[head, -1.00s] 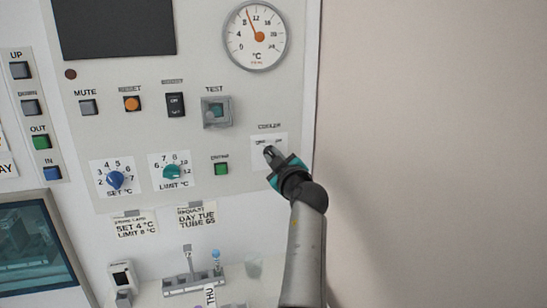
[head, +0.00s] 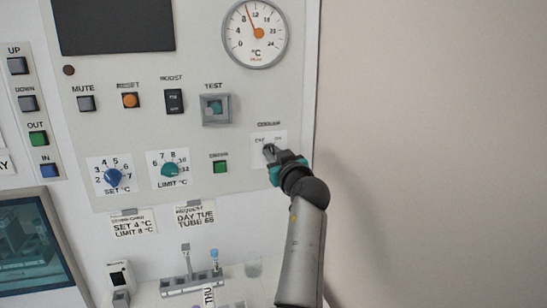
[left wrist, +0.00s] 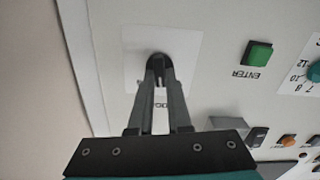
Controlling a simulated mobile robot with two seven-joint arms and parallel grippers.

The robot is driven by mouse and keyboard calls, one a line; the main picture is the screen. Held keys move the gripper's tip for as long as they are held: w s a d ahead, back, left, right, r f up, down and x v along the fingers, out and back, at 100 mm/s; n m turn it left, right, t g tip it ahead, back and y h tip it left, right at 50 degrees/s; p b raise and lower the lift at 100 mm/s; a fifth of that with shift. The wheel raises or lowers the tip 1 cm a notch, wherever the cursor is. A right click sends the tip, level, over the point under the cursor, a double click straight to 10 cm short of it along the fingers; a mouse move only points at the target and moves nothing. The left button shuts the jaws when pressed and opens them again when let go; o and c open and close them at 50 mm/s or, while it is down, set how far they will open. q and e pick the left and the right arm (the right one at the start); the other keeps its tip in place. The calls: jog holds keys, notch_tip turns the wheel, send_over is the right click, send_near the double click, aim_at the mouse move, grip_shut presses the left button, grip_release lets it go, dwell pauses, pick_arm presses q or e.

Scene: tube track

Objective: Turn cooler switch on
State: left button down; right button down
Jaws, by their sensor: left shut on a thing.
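The cooler switch's white plate (head: 276,135) is at the lower right of the panel in the head view, under a small cooler label. My left gripper (head: 268,152) is at this plate, its fingers shut on the switch. In the left wrist view, the fingers of the left gripper (left wrist: 159,80) close together on the dark switch knob (left wrist: 158,57), which stands on the white plate (left wrist: 185,50). The fingers hide part of the knob and label, so its exact setting is hard to read. My right gripper is not in view.
Left of the cooler plate are a green button (head: 220,167), the teal limit dial (head: 170,170) and the blue set dial (head: 113,177). A covered test switch (head: 215,109) and round gauge (head: 255,34) are above. A tube rack (head: 192,283) stands below. The wall at right is bare.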

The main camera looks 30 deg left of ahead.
pick_arm(q)
jog(key=m, duration=0.4)
jog(key=shift+r+m+p, duration=0.15)
jog(key=shift+m+p, duration=0.2)
jog(key=shift+m, duration=0.05)
jog(key=m+p, duration=0.1)
jog(key=m, duration=0.4)
jog(key=shift+w+d+p, duration=0.15)
jog(key=shift+p, duration=0.2)
jog(key=c, duration=0.9)
grip_release()
jog(key=shift+o, duration=0.2)
jog(key=shift+f, duration=0.2)
